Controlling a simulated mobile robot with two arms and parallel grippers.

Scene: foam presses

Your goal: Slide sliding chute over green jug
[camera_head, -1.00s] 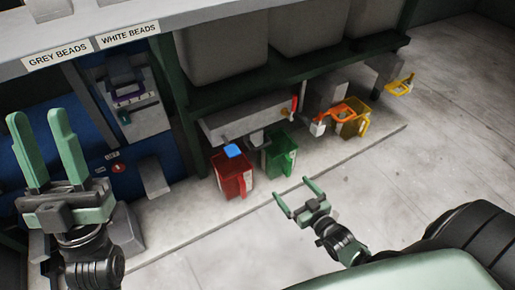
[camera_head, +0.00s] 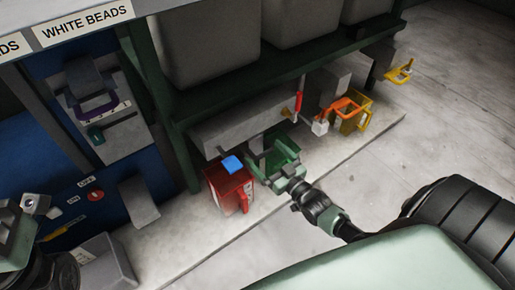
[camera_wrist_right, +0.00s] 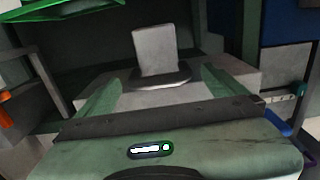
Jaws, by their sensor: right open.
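The green jug (camera_head: 286,150) stands on the floor below the grey dispenser, partly hidden behind my right gripper. Its green rim (camera_wrist_right: 70,8) shows at the top left of the right wrist view. My right gripper (camera_head: 264,157) is open at the jug's left front side, between it and the red jug. In the right wrist view, a grey upright block on a flat plate, apparently the sliding chute (camera_wrist_right: 155,52), lies ahead between the open fingers. Contact cannot be told. My left gripper (camera_head: 18,228) is cut off at the left edge; its fingertips are unclear.
The red jug (camera_head: 229,190) with a blue piece (camera_head: 232,164) above it stands left of the green jug. A yellow jug (camera_head: 357,113) and an orange handle (camera_head: 345,106) are to the right. The grey dispenser body (camera_head: 240,122) hangs above. Floor in front is open.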

